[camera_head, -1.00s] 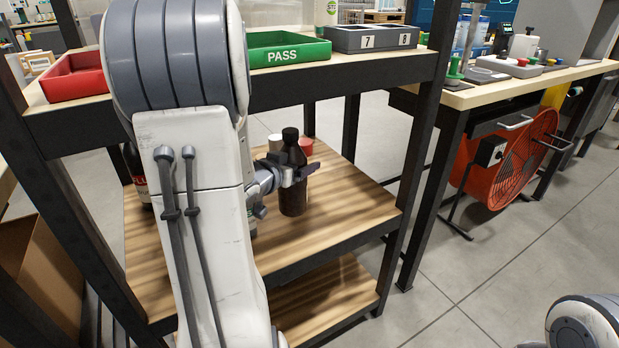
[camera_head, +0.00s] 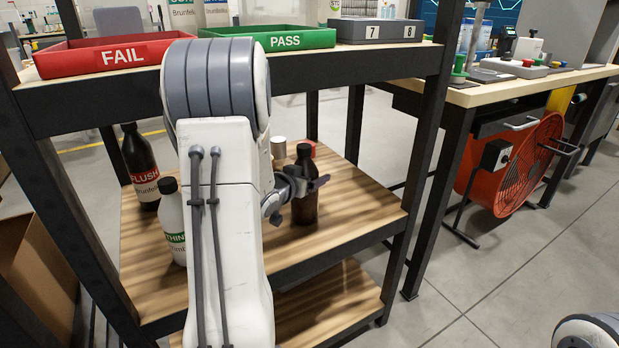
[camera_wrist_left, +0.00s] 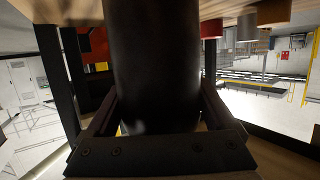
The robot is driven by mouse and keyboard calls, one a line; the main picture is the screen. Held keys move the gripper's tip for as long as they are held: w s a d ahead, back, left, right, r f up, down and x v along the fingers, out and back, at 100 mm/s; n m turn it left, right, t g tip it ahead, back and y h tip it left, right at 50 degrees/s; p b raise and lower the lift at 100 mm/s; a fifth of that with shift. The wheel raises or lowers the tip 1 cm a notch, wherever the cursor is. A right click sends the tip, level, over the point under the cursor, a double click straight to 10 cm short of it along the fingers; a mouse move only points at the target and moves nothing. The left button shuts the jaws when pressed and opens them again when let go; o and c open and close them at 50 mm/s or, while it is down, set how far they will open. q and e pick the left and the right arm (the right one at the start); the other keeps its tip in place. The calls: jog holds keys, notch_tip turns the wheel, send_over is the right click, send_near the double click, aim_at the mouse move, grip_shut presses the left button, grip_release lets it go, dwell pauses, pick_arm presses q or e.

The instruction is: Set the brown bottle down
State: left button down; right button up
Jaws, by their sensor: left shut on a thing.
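The brown bottle (camera_head: 305,208) is dark and upright over the middle shelf (camera_head: 350,215) of the rack, toward its right half. My left gripper (camera_head: 308,186) is shut around its body, reaching in from the left. In the left wrist view the bottle (camera_wrist_left: 152,70) fills the middle between the two fingers, and its far end runs out at the top edge. The bottle's base is at or very near the wooden surface; I cannot tell whether it touches. My right gripper is out of view.
A dark FLUSH bottle (camera_head: 140,165) and a white bottle (camera_head: 172,222) stand left on the shelf. The upper shelf holds red FAIL (camera_head: 100,58) and green PASS (camera_head: 280,42) trays. The shelf's front right is clear.

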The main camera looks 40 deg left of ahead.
pick_arm(q)
grip_release()
jog(key=shift+f, duration=0.15)
jog(key=b+v, duration=0.4)
jog(key=v, duration=0.8)
jog(key=shift+r, duration=0.25)
